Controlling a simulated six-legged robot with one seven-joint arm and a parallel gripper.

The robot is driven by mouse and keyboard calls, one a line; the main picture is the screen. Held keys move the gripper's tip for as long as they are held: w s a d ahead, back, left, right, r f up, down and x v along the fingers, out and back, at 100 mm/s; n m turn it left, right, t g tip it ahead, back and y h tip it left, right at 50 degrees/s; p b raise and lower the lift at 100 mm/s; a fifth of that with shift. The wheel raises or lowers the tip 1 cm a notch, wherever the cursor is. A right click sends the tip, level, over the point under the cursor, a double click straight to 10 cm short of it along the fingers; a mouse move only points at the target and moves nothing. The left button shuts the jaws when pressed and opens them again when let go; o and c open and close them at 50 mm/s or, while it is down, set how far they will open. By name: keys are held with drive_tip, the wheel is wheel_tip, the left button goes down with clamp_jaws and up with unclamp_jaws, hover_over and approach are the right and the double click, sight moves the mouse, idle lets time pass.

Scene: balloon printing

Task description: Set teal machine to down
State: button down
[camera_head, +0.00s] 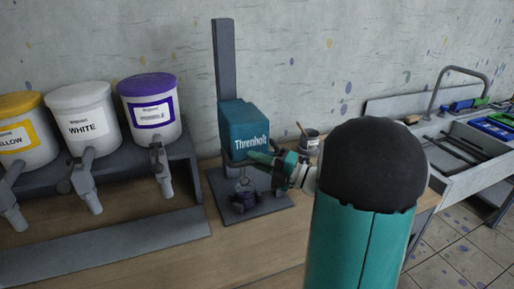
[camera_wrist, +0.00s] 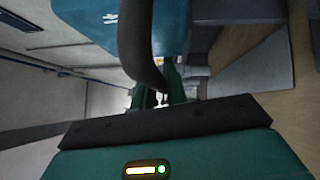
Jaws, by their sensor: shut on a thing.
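The teal machine (camera_head: 243,122), lettered "Threnholt", has a teal head on a grey upright column (camera_head: 225,60) above a dark flat base plate (camera_head: 265,205). A small dark purple piece (camera_head: 243,199) sits on the plate under the head. My gripper (camera_head: 262,158) is at the lower right front of the head, reaching in from the right. In the wrist view, my gripper (camera_wrist: 160,96) is shut on a dark curved handle (camera_wrist: 140,45) beside the teal head (camera_wrist: 90,22). The exact grip point is partly hidden.
Yellow (camera_head: 25,135), white (camera_head: 85,125) and purple-lidded (camera_head: 152,110) tubs with spouts stand on a grey rack at left. A grey cup (camera_head: 309,141) stands behind my gripper. Bare wood tabletop lies in front of the machine.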

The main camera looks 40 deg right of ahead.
wheel_tip(320, 180, down, 6)
drive_tip(key=shift+f, duration=0.25)
drive_tip(key=c, duration=1.5)
unclamp_jaws()
drive_tip(key=shift+f, duration=0.1)
drive_tip(key=shift+o, duration=0.5)
drive_tip(key=v, duration=1.4)
